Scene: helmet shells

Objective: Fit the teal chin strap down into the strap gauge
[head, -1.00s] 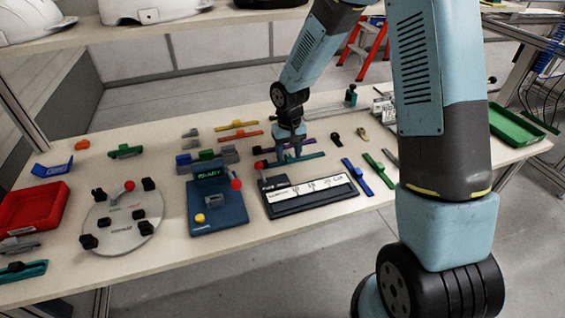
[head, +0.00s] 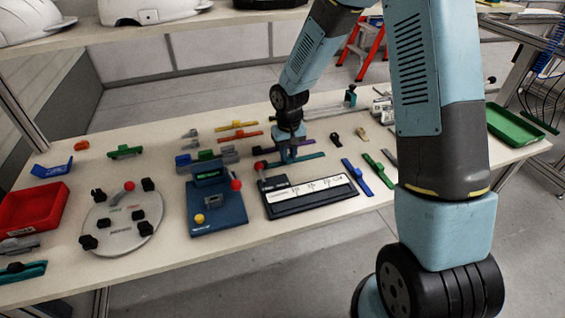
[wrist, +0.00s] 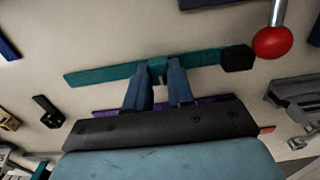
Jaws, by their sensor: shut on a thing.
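The teal chin strap (head: 308,157) is a long thin bar. It lies level, just behind the gauge in the head view, and crosses the wrist view (wrist: 105,74). My gripper (head: 290,158) points down and is shut on the strap's raised middle, as the wrist view (wrist: 160,78) shows. I cannot tell whether the strap touches the table. A dark block (wrist: 237,58) sits at the strap's right end in the wrist view. The strap gauge appears to be the black tray with a white marked scale (head: 312,188), in front of my gripper and apart from the strap.
A red-knobbed lever (head: 259,165) stands at the gauge's back left corner, close to the strap's end. A purple strap (wrist: 115,110) lies just behind. Blue (head: 357,177) and green straps (head: 379,170) lie right of the gauge. A blue box with a red knob (head: 236,185) stands left.

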